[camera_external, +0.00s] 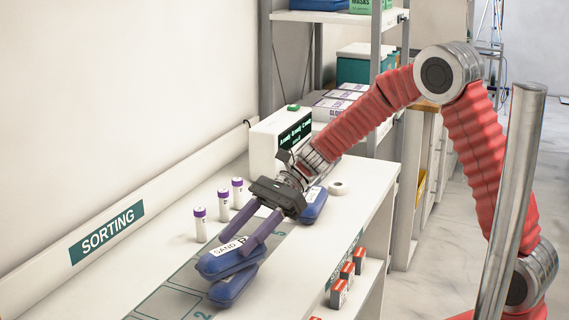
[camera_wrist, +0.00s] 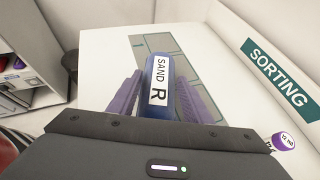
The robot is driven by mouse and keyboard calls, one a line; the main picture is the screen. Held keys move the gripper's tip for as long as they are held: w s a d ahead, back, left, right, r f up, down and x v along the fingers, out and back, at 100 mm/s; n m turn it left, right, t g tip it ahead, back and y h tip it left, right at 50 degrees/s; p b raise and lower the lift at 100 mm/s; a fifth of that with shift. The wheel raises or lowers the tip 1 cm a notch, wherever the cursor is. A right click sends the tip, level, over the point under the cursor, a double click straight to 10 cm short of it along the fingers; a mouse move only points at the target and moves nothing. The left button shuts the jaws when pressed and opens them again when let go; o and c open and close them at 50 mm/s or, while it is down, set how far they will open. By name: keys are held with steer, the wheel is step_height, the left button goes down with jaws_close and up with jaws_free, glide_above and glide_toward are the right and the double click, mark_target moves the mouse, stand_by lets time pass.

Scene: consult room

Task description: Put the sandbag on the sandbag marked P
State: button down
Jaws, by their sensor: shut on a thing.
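My gripper (camera_external: 238,243) is shut on a blue sandbag (camera_external: 224,265) with a white label. In the wrist view the label on this sandbag (camera_wrist: 160,72) reads SAND R, and the purple fingers lie along its two sides. In the external view it sits directly over a second blue sandbag (camera_external: 234,289), slightly turned from it. They look to be touching, but a small gap cannot be ruled out. The lower one's letter is hidden, so I cannot tell whether it is marked P. A third blue sandbag (camera_external: 314,208) lies farther back, partly behind my gripper.
Several purple-capped tubes (camera_external: 200,225) stand left of the gripper. A white device with a display (camera_external: 290,140) and a tape roll (camera_external: 338,187) are at the back. Red-and-white boxes (camera_external: 339,294) sit on a lower ledge to the right. The SORTING wall strip (camera_external: 107,233) borders the left.

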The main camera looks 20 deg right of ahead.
steer(key=c, duration=0.9)
jaws_free()
steer(key=v, duration=1.2)
steer(key=shift+r, duration=0.1)
steer(key=s+d+r+n+t+h, duration=0.1)
steer(key=s+d+n+t+h, duration=0.2)
steer(key=d, duration=0.7)
steer(key=s+d+r+n+t+h, duration=0.1)
steer(key=s+d+n+t+h, duration=0.2)
steer(key=s+d+n, duration=0.3)
steer(key=s+d+r+n+t+h, duration=0.1)
steer(key=s+d+n+t+h, duration=0.3)
steer(key=d, duration=1.2)
steer(key=shift+s+d+r+n+h, duration=0.15)
steer(key=shift+s+h, duration=0.2)
steer(key=shift+s, duration=0.3)
steer(key=shift+s+d+r+n+h, duration=0.15)
steer(key=shift+s+h, duration=0.2)
steer(key=shift+s, duration=0.3)
